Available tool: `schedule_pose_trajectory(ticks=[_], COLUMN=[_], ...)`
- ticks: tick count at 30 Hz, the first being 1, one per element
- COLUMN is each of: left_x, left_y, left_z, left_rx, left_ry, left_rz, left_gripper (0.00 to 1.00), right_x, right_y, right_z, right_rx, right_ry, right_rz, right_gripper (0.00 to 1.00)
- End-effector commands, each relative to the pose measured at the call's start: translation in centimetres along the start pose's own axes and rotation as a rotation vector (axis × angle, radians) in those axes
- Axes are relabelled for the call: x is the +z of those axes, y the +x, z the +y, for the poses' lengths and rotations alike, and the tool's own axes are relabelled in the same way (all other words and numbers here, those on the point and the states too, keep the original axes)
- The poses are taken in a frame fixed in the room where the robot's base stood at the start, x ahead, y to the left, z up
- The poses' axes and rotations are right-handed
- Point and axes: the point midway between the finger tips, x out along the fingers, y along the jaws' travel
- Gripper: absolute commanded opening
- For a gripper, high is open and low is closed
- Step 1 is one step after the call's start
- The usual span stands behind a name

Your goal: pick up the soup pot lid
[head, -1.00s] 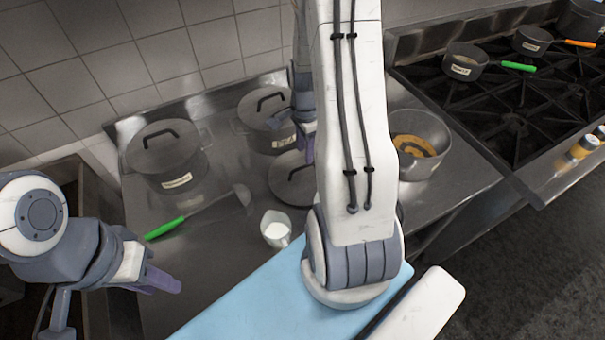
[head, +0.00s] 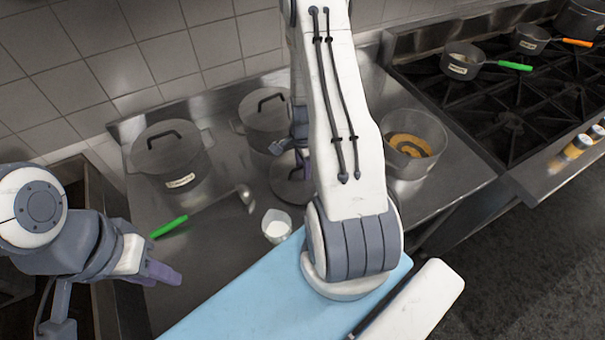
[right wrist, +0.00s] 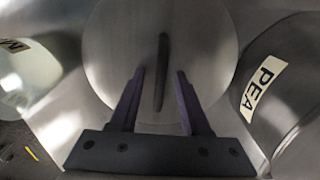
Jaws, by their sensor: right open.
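A round grey lid (head: 283,190) lies flat on the steel counter, partly hidden behind my right arm. In the right wrist view, the lid (right wrist: 205,55) fills the middle, with its dark bar handle (right wrist: 162,75) upright in the picture. My right gripper (right wrist: 160,75) is open over the lid, one finger on each side of the handle, with nothing gripped. In the head view, the right gripper (head: 302,165) is partly hidden by its arm. An open pot with orange soup (head: 413,148) stands right of the lid. My left gripper (head: 163,273) is at the lower left, away from the lid.
Two lidded pots (head: 172,165) (head: 265,115) stand at the counter's back. A blue board (head: 240,295) lies in front. A black stove (head: 520,110) is at the right.

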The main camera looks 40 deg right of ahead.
Motion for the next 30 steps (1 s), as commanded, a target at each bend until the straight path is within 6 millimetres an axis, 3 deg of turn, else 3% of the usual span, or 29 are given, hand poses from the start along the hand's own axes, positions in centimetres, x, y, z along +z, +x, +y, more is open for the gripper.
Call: schedule_pose_trajectory(ticks=[3,6,7,30], left_x=[0.01,0.00,0.00,0.00], left_y=[0.03,0.03,0.03,0.02], left_z=[0.00,0.00,0.00,0.00], left_rx=[0.000,0.000,0.000,0.000], left_ry=[0.000,0.000,0.000,0.000], left_rz=[0.000,0.000,0.000,0.000], left_gripper=[0.35,0.35,0.35,0.35], right_x=[-0.02,-0.02,-0.02,-0.02], right_y=[-0.01,-0.01,-0.02,-0.06], right_z=[-0.01,-0.01,-0.01,-0.03], right_rx=[0.000,0.000,0.000,-0.001], right_ry=[0.000,0.000,0.000,0.000], right_rz=[0.000,0.000,0.000,0.000], right_gripper=[0.47,0.09,0.00,0.00])
